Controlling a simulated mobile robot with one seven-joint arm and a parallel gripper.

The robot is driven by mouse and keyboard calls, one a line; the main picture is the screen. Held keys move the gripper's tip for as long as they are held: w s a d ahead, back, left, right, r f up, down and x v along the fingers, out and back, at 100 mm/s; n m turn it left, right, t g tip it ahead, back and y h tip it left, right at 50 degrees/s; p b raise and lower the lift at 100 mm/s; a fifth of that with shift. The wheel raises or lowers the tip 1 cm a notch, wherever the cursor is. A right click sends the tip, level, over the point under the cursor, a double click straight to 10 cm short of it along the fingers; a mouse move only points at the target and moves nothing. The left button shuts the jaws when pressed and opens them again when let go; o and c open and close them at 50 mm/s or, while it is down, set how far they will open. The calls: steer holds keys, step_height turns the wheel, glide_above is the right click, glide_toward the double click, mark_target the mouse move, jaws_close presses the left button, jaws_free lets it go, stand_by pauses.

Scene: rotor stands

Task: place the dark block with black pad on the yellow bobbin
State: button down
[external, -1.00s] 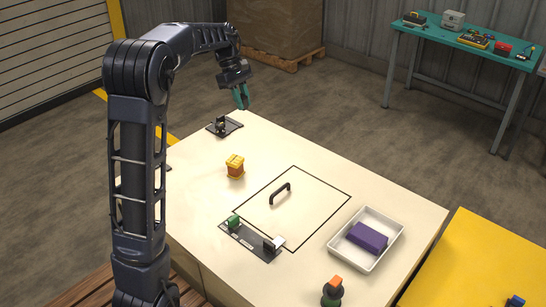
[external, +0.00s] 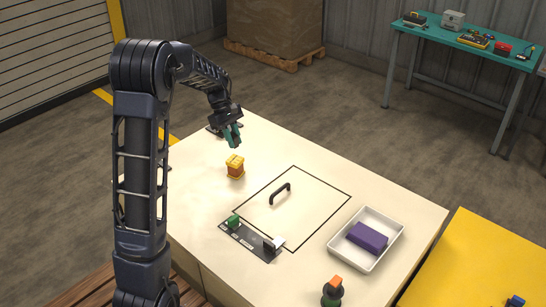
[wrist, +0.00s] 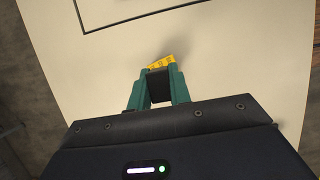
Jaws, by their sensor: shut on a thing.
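My gripper (external: 232,140) has teal fingers pointing down and hangs above the table, just above and behind the yellow bobbin (external: 235,168). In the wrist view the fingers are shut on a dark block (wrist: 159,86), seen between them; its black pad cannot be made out. The bobbin stands upright on the pale table, with an orange-brown middle between yellow ends. In the wrist view only part of the bobbin (wrist: 161,62) shows, just beyond the fingertips. The block and the bobbin look apart.
A dark plate (external: 213,128) is partly hidden behind my gripper. A black handle (external: 280,193) sits inside a black outline. A dark stand with a green part (external: 233,221), a white tray (external: 335,251) with a purple block (external: 367,237) and an orange-topped stack (external: 332,290) lie nearer or right.

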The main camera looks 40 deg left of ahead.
mark_target(235, 159)
steer(key=shift+f, duration=2.8)
steer(key=c, duration=1.3)
jaws_free()
steer(key=shift+f, duration=0.1)
